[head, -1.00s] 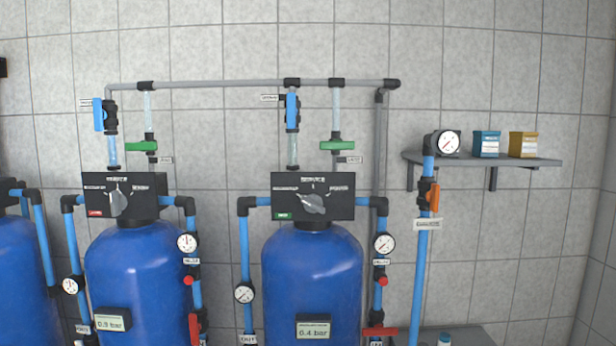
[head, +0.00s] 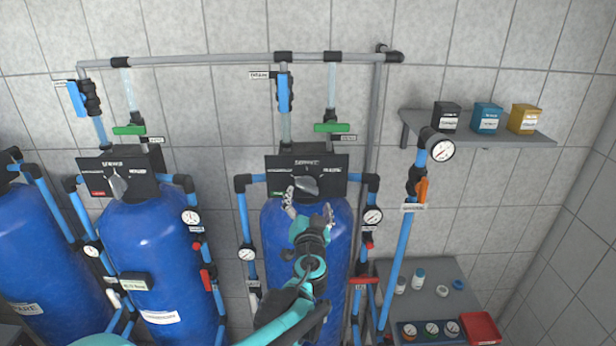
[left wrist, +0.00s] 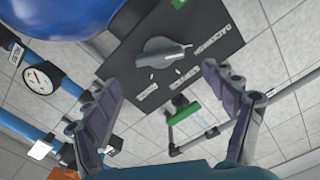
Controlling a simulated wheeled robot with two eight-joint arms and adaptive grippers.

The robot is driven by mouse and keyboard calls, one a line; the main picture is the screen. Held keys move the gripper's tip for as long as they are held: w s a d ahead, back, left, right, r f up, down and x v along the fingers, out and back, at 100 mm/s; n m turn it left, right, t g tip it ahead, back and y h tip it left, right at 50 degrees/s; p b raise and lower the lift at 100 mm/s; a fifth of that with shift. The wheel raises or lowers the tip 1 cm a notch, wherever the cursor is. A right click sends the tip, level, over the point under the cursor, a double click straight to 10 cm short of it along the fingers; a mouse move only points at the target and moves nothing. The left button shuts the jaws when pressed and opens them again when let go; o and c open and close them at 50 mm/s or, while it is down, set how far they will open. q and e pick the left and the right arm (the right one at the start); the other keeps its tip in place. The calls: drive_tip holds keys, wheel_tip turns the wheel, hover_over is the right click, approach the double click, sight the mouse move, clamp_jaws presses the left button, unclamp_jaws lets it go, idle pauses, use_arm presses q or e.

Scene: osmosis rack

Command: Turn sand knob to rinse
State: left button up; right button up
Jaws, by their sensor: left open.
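My left gripper (head: 309,205) is open and empty in front of that tank, just below the knob. In the left wrist view the knob (left wrist: 163,53) stands beyond and between the open fingers (left wrist: 160,78), not touched. Its bar points toward the right of that picture. Lettering surrounds it but is too blurred to read surely. A similar knob (head: 118,185) sits on the box of the tank to the left. My right gripper is out of view.
Blue pipes with gauges (head: 372,216) flank the tank. Green-handled valves (head: 331,127) and a grey pipe (head: 205,59) run above. A wall shelf (head: 475,137) holds small boxes. A low table (head: 451,290) with jars and a red tray (head: 481,327) stands right.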

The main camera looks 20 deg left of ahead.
sight(308, 189)
use_arm(q)
drive_tip(key=p+x, duration=0.1)
drive_tip(key=x, duration=0.6)
drive_tip(key=shift+f, duration=0.1)
drive_tip(key=shift+s, duration=0.1)
drive_tip(key=c, duration=1.1)
